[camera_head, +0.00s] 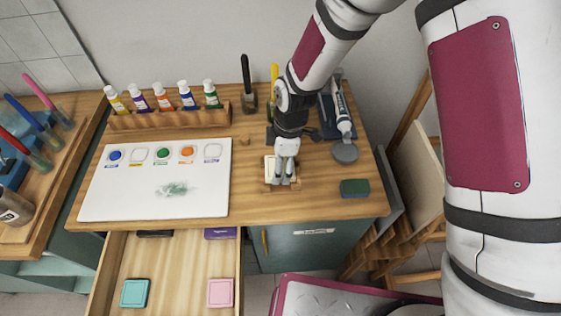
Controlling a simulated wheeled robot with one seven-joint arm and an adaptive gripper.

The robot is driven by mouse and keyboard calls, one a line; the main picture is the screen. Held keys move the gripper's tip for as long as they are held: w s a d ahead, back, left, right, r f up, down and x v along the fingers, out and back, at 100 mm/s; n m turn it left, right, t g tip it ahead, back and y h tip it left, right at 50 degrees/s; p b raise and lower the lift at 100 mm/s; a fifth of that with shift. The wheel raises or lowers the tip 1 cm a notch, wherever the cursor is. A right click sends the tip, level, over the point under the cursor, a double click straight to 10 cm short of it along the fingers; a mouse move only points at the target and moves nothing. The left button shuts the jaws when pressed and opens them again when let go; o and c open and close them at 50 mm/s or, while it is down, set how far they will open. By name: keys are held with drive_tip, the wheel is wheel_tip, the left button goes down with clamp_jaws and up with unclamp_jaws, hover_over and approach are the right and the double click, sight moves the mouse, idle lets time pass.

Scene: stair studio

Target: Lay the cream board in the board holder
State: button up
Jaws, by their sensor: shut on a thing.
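A small cream board (270,166) is at the right middle of the desk top, under my gripper (284,182). My gripper points down and its fingers are shut on the cream board. A small wooden board holder (268,187) shows just beneath and around the board's lower edge. The board is over the holder and looks roughly flat; I cannot tell whether it touches the holder's bottom. My fingers and wrist hide part of both.
A white palette board (120,195) with paint wells lies to the left. Paint tubes stand in a wooden rack (170,117) behind it. A green-blue block (355,188) and grey disc (345,152) lie right. An open drawer (170,270) juts out in front.

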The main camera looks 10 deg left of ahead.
drive_tip(key=shift+f, duration=0.5)
drive_tip(key=o, duration=1.2)
drive_tip(key=r, duration=0.4)
drive_tip(key=d+r, duration=0.1)
drive_tip(key=r, duration=0.7)
drive_tip(key=shift+w+d, duration=0.15)
drive_tip(key=shift+d, duration=0.05)
drive_tip(key=shift+f, duration=0.1)
